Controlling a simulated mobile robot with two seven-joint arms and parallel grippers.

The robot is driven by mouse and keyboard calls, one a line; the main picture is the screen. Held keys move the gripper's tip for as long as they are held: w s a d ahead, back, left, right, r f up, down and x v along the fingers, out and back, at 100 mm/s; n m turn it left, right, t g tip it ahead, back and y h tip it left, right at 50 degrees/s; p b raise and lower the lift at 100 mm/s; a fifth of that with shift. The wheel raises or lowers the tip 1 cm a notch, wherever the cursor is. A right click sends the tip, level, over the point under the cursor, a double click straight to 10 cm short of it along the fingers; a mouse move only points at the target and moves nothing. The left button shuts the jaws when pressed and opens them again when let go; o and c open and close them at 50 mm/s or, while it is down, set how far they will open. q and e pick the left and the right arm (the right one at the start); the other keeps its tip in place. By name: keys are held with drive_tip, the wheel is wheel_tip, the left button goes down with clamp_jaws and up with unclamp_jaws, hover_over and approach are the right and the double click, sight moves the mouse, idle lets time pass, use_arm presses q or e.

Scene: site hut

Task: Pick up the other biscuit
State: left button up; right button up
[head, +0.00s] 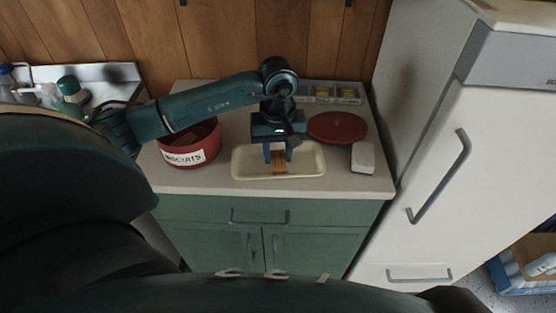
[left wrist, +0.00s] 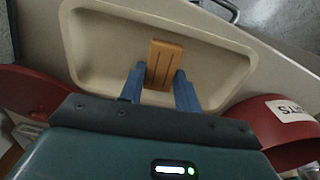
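The red biscuit tin (head: 207,150) labelled BISCUITS stands open at the left of the counter. A brown biscuit (head: 184,139) shows inside it, partly shaded. Another biscuit (head: 279,168) lies in the cream tray (head: 312,168), right of the tin. My left gripper (head: 278,158) points down over the tray with its blue fingers on either side of this biscuit. In the left wrist view the biscuit (left wrist: 165,60) sits slightly askew between the fingers (left wrist: 160,78), which look open. The tin shows only partly there (left wrist: 262,115). My right gripper is not in view.
A round red lid (head: 337,127) lies behind and right of the tray, with a white block (head: 363,158) in front of it. A grey sectioned holder (head: 320,92) is at the back. A white fridge (head: 440,170) stands at right, bottles at far left.

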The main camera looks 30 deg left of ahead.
use_arm(q)
drive_tip(key=c, duration=0.4)
